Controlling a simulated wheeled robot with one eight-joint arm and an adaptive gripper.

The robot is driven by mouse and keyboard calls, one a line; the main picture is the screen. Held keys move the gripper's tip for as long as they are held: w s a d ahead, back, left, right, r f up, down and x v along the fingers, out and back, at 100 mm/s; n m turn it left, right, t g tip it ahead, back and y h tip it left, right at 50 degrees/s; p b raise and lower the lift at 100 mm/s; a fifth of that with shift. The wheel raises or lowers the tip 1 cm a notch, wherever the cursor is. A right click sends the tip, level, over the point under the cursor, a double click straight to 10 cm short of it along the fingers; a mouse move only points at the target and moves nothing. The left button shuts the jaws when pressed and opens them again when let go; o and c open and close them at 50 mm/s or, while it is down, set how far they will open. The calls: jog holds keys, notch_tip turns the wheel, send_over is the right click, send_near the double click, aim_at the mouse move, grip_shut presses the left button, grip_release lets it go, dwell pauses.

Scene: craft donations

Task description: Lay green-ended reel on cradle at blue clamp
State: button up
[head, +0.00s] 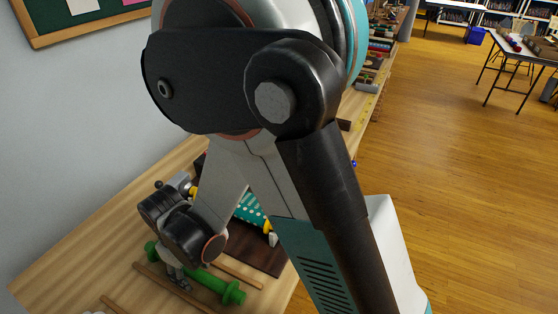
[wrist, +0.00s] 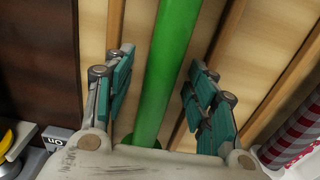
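The green-ended reel (head: 207,281) lies on the wooden table below my gripper, with its green end discs showing at both sides. In the wrist view its green shaft (wrist: 170,65) runs between my fingers. My gripper (head: 178,281) is open, with one teal-padded finger on each side of the shaft and visible gaps to both; it also shows in the wrist view (wrist: 163,95). A small blue spot (head: 353,163) by the far table edge may be the blue clamp; my arm hides most of that area. I cannot make out its cradle.
A dark brown board (head: 262,256) holds a teal dotted roll (head: 252,213) with yellow ends. Thin wooden strips (head: 240,274) lie beside the reel. In the wrist view a red-and-white striped roll (wrist: 292,140) is at right. Open floor (head: 460,190) lies right of the table.

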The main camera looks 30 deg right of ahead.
jog(key=c, duration=0.9)
jog(key=shift+o, duration=0.3)
jog(key=shift+r, duration=0.1)
jog(key=shift+r+p, duration=2.7)
jog(key=shift+r, duration=1.2)
